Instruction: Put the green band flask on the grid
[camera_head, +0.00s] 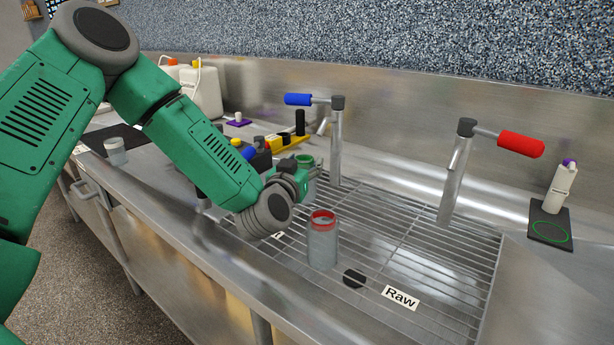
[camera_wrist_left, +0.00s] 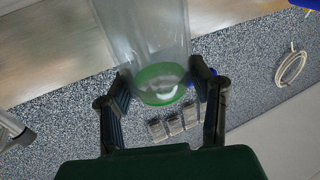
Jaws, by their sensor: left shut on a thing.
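The green band flask (camera_head: 307,161) is clear with a green rim, and my left gripper (camera_head: 303,175) is shut on it. In the left wrist view the flask (camera_wrist_left: 150,35) is between the two fingers of my left gripper (camera_wrist_left: 162,80), its green band (camera_wrist_left: 160,84) near the fingertips. In the head view the gripper and wrist hide part of it, and I cannot tell whether its base touches the grid. The grid (camera_head: 410,238) is a metal rack over the sink, with a "Raw" label at its front. My right gripper is not in view.
A red band flask (camera_head: 322,243) stands upright on the grid, in front of my left gripper. A blue-handled tap (camera_head: 336,140) and a red-handled tap (camera_head: 455,170) rise behind. A white bottle (camera_head: 560,188) stands at the right. The grid's right part is clear.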

